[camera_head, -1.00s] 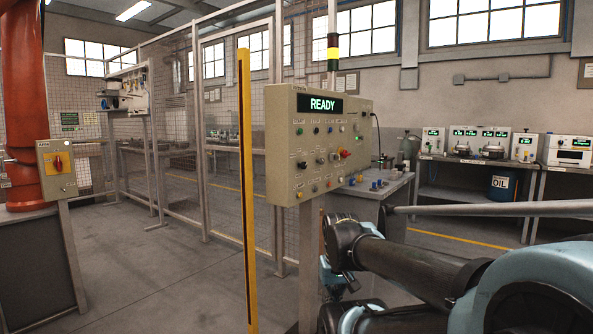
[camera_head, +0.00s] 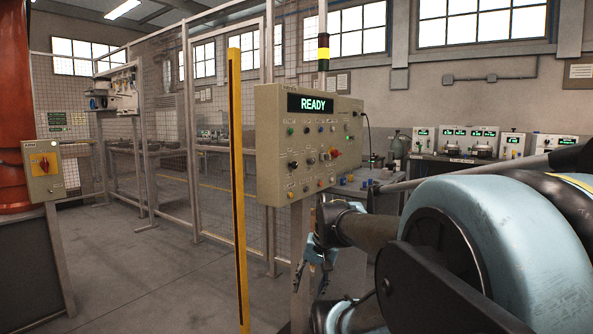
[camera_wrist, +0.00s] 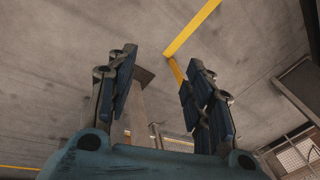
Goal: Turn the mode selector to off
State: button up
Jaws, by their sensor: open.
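The beige control panel (camera_head: 270,160) stands on a post with a display (camera_head: 310,104) reading READY. Its front carries rows of small knobs, buttons and lamps. Dark rotary knobs (camera_head: 309,162) sit in the middle row, but their labels are too small to read, so I cannot tell which one is the mode selector. My gripper (camera_head: 315,272) hangs below the panel near its post, apart from the knobs. In the wrist view my gripper (camera_wrist: 158,95) has its two fingers spread with nothing between them, over the grey floor.
A yellow post (camera_head: 237,190) stands just left of the panel. Mesh fencing (camera_head: 175,130) runs behind. A bench (camera_head: 375,185) stands behind the panel. Open floor lies at lower left.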

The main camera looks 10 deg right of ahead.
jog(key=w+a+r+m+t+y, duration=0.15)
jog(key=w+r+m+y, duration=0.25)
jog(key=w+r+m, duration=0.4)
jog(key=m+t+y, duration=0.7)
jog(key=m+t, duration=0.1)
jog(key=m, duration=0.7)
send_near(296, 166)
jog(key=shift+t, duration=0.35)
jog(key=x, duration=0.9)
jog(key=shift+a+f, duration=0.15)
jog(key=c, duration=1)
